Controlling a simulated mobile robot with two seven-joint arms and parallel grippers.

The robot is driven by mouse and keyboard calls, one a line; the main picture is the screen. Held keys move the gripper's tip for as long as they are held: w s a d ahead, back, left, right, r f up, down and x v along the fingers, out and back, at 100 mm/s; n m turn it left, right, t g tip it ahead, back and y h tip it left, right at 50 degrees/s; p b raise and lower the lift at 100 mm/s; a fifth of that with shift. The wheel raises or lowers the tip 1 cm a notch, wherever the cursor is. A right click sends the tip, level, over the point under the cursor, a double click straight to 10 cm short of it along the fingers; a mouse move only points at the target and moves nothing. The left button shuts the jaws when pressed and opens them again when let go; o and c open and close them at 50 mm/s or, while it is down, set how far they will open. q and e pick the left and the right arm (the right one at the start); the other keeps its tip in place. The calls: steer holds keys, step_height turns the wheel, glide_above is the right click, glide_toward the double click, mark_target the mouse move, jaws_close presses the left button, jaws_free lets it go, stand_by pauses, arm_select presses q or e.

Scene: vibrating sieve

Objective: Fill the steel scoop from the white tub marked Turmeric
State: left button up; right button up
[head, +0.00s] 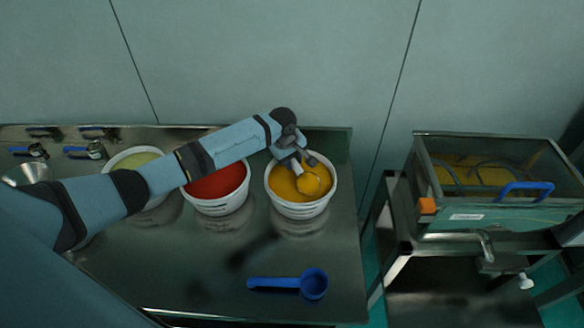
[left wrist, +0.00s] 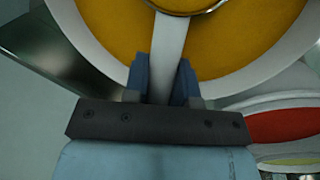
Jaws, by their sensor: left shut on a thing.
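The white tub (head: 300,210) holding deep yellow powder stands near the right end of the steel table; its marking cannot be read. My left gripper (head: 296,160) is over the tub's far side, shut on the handle of the steel scoop. In the left wrist view the gripper's fingers (left wrist: 163,82) sit on both sides of the scoop's pale handle (left wrist: 170,52). The scoop's round bowl (head: 314,182) is inside the tub's mouth, at the powder, and yellow shows within its rim. How deep it sits cannot be told. My right gripper is not in view.
A tub of red powder (head: 220,207) and one of pale powder stand to the left, partly behind my arm. A blue scoop (head: 313,284) lies on the table's front. A sieve machine (head: 480,213) with yellow material stands to the right, across a gap.

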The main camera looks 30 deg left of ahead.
arm_select(q)
steer(key=shift+w+a+r+h+b, duration=0.2)
steer(key=shift+a+h+b, duration=0.15)
steer(key=shift+h+b, duration=0.25)
steer(key=shift+a+r+g+p, duration=0.1)
steer(key=shift+r+g+p, duration=0.3)
steer(key=shift+r+p, duration=0.35)
steer(key=shift+w+a+r+g+h+p, duration=0.1)
steer(key=shift+a+r+g+h+p, duration=0.15)
steer(key=shift+r+h+p, duration=0.7)
steer(key=shift+w+a+g+p, duration=0.1)
steer(key=shift+g+p, duration=0.15)
steer(key=shift+p, duration=0.4)
steer(key=shift+a+r+h, duration=0.1)
steer(key=shift+r+h, duration=0.2)
steer(key=shift+h, duration=0.05)
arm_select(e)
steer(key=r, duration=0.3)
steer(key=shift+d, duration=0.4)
arm_select(q)
steer(key=shift+r, duration=0.1)
